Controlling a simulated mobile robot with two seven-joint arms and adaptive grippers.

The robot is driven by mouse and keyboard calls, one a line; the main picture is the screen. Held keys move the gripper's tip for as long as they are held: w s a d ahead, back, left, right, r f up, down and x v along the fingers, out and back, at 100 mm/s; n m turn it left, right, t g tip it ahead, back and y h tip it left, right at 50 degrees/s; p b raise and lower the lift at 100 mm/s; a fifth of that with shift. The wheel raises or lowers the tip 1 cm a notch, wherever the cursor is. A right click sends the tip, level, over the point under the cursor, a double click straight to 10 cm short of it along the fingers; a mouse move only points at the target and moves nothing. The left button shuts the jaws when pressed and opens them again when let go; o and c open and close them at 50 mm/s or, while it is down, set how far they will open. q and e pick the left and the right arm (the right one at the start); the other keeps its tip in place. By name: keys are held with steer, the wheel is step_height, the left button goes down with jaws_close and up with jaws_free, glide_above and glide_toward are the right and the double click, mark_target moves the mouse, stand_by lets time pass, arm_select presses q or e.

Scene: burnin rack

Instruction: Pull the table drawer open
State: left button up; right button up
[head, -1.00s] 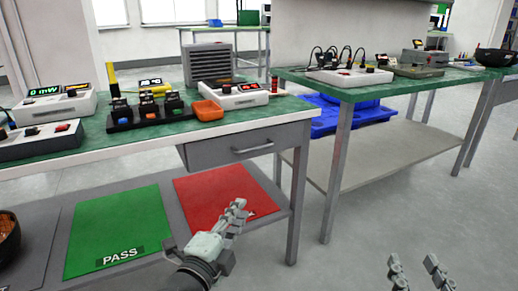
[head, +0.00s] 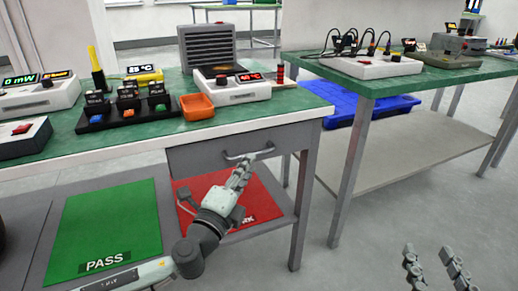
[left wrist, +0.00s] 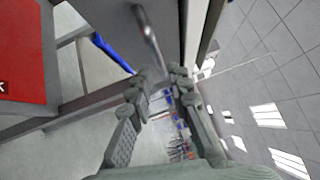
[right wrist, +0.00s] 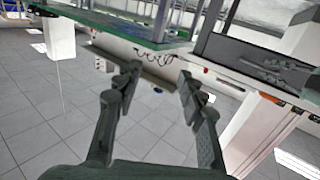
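The table drawer (head: 196,161) is a grey front under the green-topped bench in the head view, and it looks closed. Its curved metal handle (head: 249,153) also shows in the left wrist view (left wrist: 150,38). My left gripper (head: 243,168) is at the handle, just below and in front of it. In the left wrist view its fingers (left wrist: 162,82) are apart, with the handle's near end close to the gap between the tips. I cannot tell whether they touch it. My right gripper (head: 431,253) is open and empty, over the floor at the lower right.
Below the drawer, a shelf carries a green PASS mat (head: 108,230) and a red mat (head: 262,206). The bench top (head: 190,128) holds instruments and an orange tray (head: 196,107). A bench leg (head: 305,200) stands right of the drawer. A second bench (head: 385,84) is further right.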

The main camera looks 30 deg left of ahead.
mark_target(256, 153)
arm_select(q)
steer(key=w, duration=0.5)
steer(key=shift+w+a+r, duration=0.2)
steer(key=shift+w+r, duration=0.15)
arm_select(e)
steer(key=f, duration=0.1)
steer(key=d+f+g+h, duration=0.1)
steer(key=shift+s+d+f, duration=0.1)
steer(key=shift+d+f, duration=0.1)
steer(key=shift+f, duration=0.2)
arm_select(q)
steer(key=shift+c, duration=0.6)
jaws_close()
